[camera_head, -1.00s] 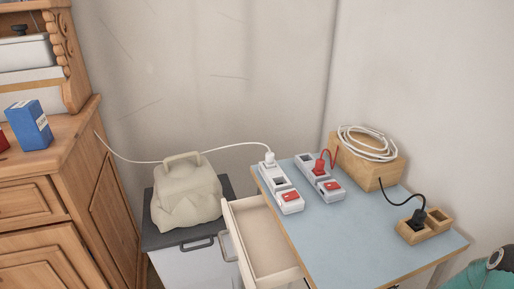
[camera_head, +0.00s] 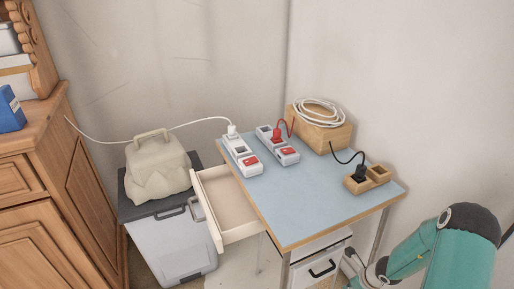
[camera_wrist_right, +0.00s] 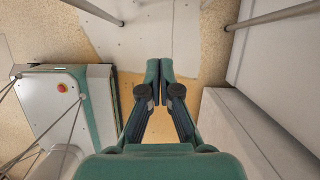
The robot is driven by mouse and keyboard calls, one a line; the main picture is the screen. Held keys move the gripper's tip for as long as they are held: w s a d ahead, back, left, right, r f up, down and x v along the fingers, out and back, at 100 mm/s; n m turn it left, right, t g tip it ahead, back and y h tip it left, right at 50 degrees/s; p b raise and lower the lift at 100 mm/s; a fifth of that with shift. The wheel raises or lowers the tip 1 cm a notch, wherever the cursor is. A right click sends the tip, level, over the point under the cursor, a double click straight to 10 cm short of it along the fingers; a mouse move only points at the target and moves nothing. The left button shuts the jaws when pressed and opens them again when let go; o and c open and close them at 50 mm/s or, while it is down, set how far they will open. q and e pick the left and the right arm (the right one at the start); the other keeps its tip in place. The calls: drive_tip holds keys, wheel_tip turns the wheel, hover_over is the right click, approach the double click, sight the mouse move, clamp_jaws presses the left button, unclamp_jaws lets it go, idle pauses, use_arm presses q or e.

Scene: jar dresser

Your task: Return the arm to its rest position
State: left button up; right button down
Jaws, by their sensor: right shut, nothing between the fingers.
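My right arm (camera_head: 450,255) shows at the lower right of the head view, in front of the right side of the blue-topped table (camera_head: 310,195). My left gripper is not in either view.
The table's drawer (camera_head: 228,200) stands open to the left. White power strips (camera_head: 242,156) and a wooden box (camera_head: 318,133) are on the tabletop. A beige bag (camera_head: 157,170) sits on a grey-lidded bin (camera_head: 172,245). A wooden dresser (camera_head: 75,190) stands at left.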

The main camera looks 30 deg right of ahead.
drive_tip(key=w+a+r+n+y+p, duration=0.1)
drive_tip(key=a+n, duration=0.2)
drive_tip(key=a, duration=0.3)
drive_tip(key=w+a+r+n+g+y+p, duration=0.1)
drive_tip(key=w+a+r+n+p, duration=0.1)
drive_tip(key=a, duration=0.5)
drive_tip(key=w+a+r+n+y+p, duration=0.1)
drive_tip(key=a+n, duration=0.2)
drive_tip(key=a, duration=0.3)
drive_tip(key=s+a+r+n+g+p, duration=0.1)
drive_tip(key=s+a+n, duration=0.3)
drive_tip(key=a+n, duration=0.4)
drive_tip(key=s+a+r+n+g+p, duration=0.1)
drive_tip(key=s+a+n, duration=0.4)
drive_tip(key=n, duration=1.2)
drive_tip(key=a+r+p, duration=0.1)
drive_tip(key=a+r, duration=0.1)
drive_tip(key=a, duration=0.2)
drive_tip(key=shift+s+y, duration=0.3)
drive_tip(key=shift+r, duration=0.1)
